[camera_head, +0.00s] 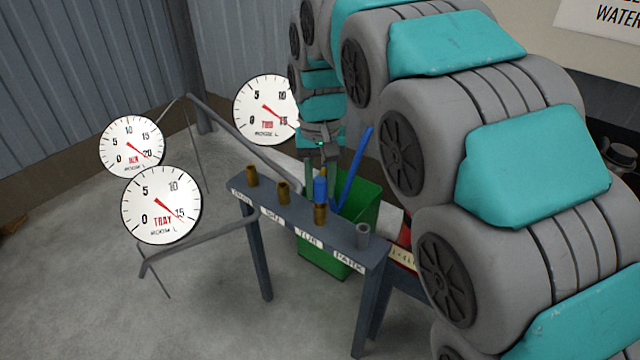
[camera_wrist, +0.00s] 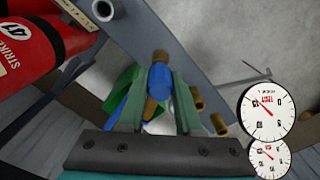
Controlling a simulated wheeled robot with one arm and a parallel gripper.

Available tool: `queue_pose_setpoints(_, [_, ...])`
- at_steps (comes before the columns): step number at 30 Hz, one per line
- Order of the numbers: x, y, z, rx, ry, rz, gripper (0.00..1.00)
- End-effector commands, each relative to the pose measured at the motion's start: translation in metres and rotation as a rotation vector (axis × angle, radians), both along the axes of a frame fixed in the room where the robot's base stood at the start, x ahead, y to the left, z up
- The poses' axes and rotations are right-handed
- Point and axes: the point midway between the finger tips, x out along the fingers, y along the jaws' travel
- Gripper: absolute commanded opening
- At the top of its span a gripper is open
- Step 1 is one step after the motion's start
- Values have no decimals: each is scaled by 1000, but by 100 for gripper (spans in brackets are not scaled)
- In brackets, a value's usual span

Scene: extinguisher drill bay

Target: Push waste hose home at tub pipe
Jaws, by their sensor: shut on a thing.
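My gripper (camera_head: 320,178) points down over the rack and is shut on the blue end of the waste hose (camera_head: 320,190). In the wrist view, the hose end (camera_wrist: 160,88) sits between the two fingers. The brass tub pipe (camera_head: 320,214), above the TUB label, is directly under the hose end. In the wrist view, the tub pipe (camera_wrist: 160,57) shows just past the blue end, in line with it. The two appear to meet; how far the hose is on cannot be told. A slanted blue length (camera_head: 355,168) rises by the green tub (camera_head: 362,205).
The rack (camera_head: 290,222) also bears brass pipes at left (camera_head: 251,176) and centre-left (camera_head: 283,193), and a grey park post (camera_head: 362,236). Round gauges stand behind and left, including the tub gauge (camera_head: 265,108). Red extinguishers (camera_wrist: 35,60) are near the rack. Floor at front left is clear.

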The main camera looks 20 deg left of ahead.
Motion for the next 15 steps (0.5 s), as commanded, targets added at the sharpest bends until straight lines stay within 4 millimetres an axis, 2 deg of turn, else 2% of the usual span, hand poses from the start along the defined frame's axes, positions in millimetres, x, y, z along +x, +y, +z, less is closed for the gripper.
queue_pose_setpoints(15, [0, 0, -9, 0, 0, 0, 0])
